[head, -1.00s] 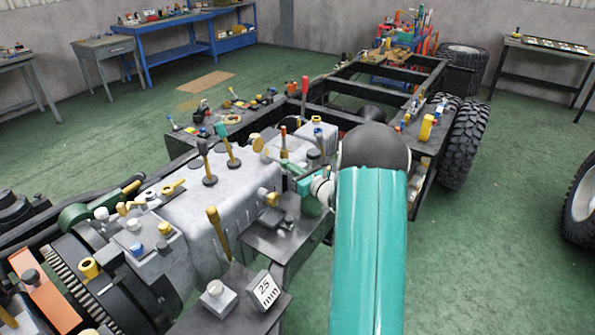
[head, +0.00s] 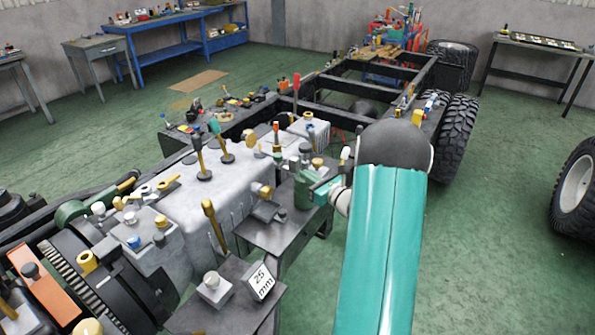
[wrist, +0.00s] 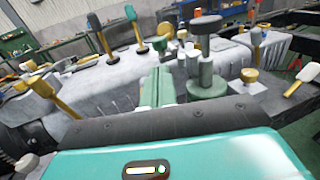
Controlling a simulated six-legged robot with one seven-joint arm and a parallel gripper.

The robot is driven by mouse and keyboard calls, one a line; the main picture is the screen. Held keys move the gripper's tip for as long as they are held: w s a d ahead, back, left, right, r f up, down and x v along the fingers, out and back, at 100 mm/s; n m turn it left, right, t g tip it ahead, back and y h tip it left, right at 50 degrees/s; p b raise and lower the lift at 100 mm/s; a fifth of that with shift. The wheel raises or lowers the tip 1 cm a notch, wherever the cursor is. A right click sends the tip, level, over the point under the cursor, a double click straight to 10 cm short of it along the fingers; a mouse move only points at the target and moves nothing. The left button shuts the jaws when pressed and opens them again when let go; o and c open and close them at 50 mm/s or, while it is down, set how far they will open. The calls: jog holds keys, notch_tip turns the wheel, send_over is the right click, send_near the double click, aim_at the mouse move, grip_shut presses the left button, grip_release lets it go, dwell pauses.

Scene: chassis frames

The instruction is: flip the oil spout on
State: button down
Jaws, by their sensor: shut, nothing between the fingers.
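A green cylinder (head: 303,190) with a dark round top stands on a small dark shelf beside the grey engine block; it may be the oil can. In the wrist view it (wrist: 207,84) stands just right of my fingers, with a wide dark cap on a stem. No spout can be made out clearly on it. My gripper (head: 322,192) is at the right side of the cylinder in the head view, its fingers together and empty. In the wrist view the shut green fingers (wrist: 157,86) point forward; I cannot tell whether they touch the cylinder.
The grey engine block (head: 215,190) carries several upright levers and knobs. A brass-capped post (wrist: 249,80) stands right of the cylinder in the wrist view. A block marked 25 mm (head: 261,281) sits on a nearer shelf. Green floor (head: 480,260) is open at the right.

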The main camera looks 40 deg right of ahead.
jog(key=shift+s+d, duration=0.15)
jog(key=shift+s, duration=0.8)
jog(key=shift+s+d, duration=0.1)
jog(key=shift+s, duration=0.85)
jog(key=shift+a, duration=0.1)
jog(key=a+r+n+g+y, duration=0.4)
jog(key=a+n, duration=0.3)
jog(key=a, duration=0.5)
jog(key=a+r+n+g+y, duration=0.35)
jog(key=a+r+n, duration=0.2)
jog(key=a, duration=0.55)
jog(key=s+a+r+n+g+h, duration=0.1)
jog(key=s+a+r+n+g, duration=0.1)
jog(key=s+a+n+g, duration=0.65)
jog(key=s+a+r+n+t+h, duration=0.1)
jog(key=s+a+n+h, duration=0.1)
jog(key=s+n+h, duration=0.2)
jog(key=s+a+r+n+t+h, duration=0.2)
jog(key=s+n+h, duration=0.2)
jog(key=s+n, duration=0.5)
jog(key=shift+s+r+n+t, duration=0.25)
jog(key=shift+r+n+t, duration=0.05)
jog(key=shift+n, duration=0.2)
